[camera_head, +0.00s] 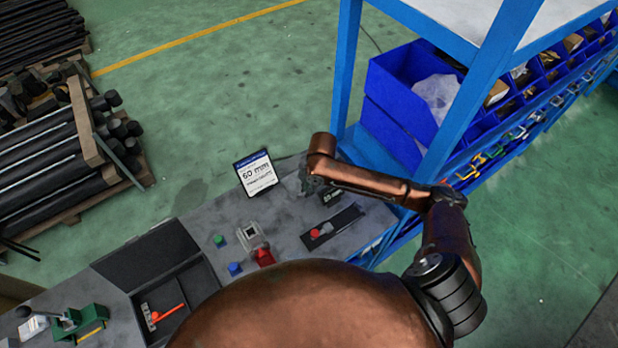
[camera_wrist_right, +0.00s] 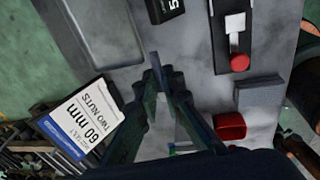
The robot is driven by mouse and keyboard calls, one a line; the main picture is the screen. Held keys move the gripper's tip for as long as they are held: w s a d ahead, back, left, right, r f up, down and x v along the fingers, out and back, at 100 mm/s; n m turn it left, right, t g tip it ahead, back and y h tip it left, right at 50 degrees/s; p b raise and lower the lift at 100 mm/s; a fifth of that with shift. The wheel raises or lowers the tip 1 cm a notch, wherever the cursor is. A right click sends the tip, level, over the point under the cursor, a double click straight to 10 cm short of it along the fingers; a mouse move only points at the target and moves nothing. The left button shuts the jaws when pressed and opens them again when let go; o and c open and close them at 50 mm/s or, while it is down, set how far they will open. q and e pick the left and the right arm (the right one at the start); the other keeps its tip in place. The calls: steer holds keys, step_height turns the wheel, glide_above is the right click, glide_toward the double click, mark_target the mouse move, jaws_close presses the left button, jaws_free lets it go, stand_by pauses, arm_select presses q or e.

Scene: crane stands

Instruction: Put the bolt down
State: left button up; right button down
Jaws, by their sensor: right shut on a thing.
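My right gripper (camera_head: 308,186) is over the far end of the grey bench (camera_head: 290,222), beside the sign. In the right wrist view its fingers (camera_wrist_right: 160,78) come together on a small dark grey piece, the bolt (camera_wrist_right: 155,58). Only its end shows above the fingertips; the rest is hidden between them. Whether it touches the bench is unclear. The white and blue sign (camera_head: 255,173) reads "60 mm" and "two nuts"; it also shows in the right wrist view (camera_wrist_right: 76,120). My left gripper is not in view.
Blue shelving (camera_head: 345,70) rises at the right.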

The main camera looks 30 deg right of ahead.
steer(key=w+d+f, duration=0.2)
steer(key=w, duration=0.1)
steer(key=w+d+f+p, duration=0.1)
steer(key=w+f, duration=0.1)
steer(key=f, duration=0.1)
steer(key=w+d+f, duration=0.2)
steer(key=w, duration=0.1)
steer(key=shift+w+d+f, duration=0.3)
steer(key=shift+w+f, duration=0.05)
steer(key=shift+w+d+f+p, duration=0.2)
steer(key=shift+w+f+p, duration=0.1)
steer(key=shift+f, duration=1.65)
steer(key=shift+f, duration=0.1)
steer(key=c, duration=2.5)
jaws_free()
steer(key=shift+o, duration=0.8)
